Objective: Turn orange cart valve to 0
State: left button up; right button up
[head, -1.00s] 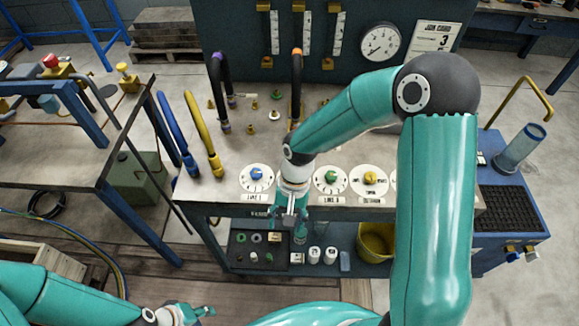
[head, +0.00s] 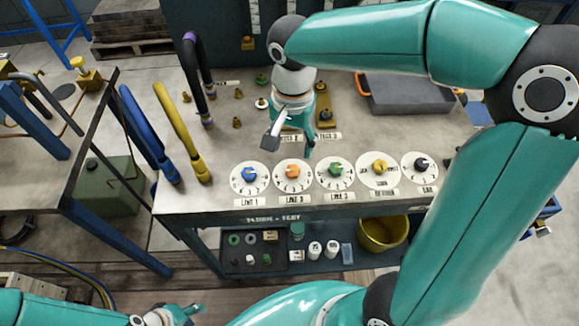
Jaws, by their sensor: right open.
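The orange valve (head: 292,171) is a small knob on a white numbered dial at the cart's front edge, second from the left in a row of several. Its pointer reading is too small to tell. My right gripper (head: 290,147) is open and empty, pointing down above the cart top just behind the orange valve and apart from it. My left gripper (head: 188,313) is low at the bottom left, away from the cart; its fingers are too small to judge.
The blue valve (head: 249,174) is left of the orange one; the green valve (head: 335,170), yellow valve (head: 379,167) and black valve (head: 420,163) are right. Yellow (head: 185,135) and blue (head: 147,133) hoses stand left. A grey tray (head: 405,93) lies behind. A yellow bucket (head: 383,234) sits below.

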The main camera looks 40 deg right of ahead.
aim_at(292, 169)
notch_tip(292, 169, down, 9)
jog(key=shift+r, duration=0.1)
dwell(0.3)
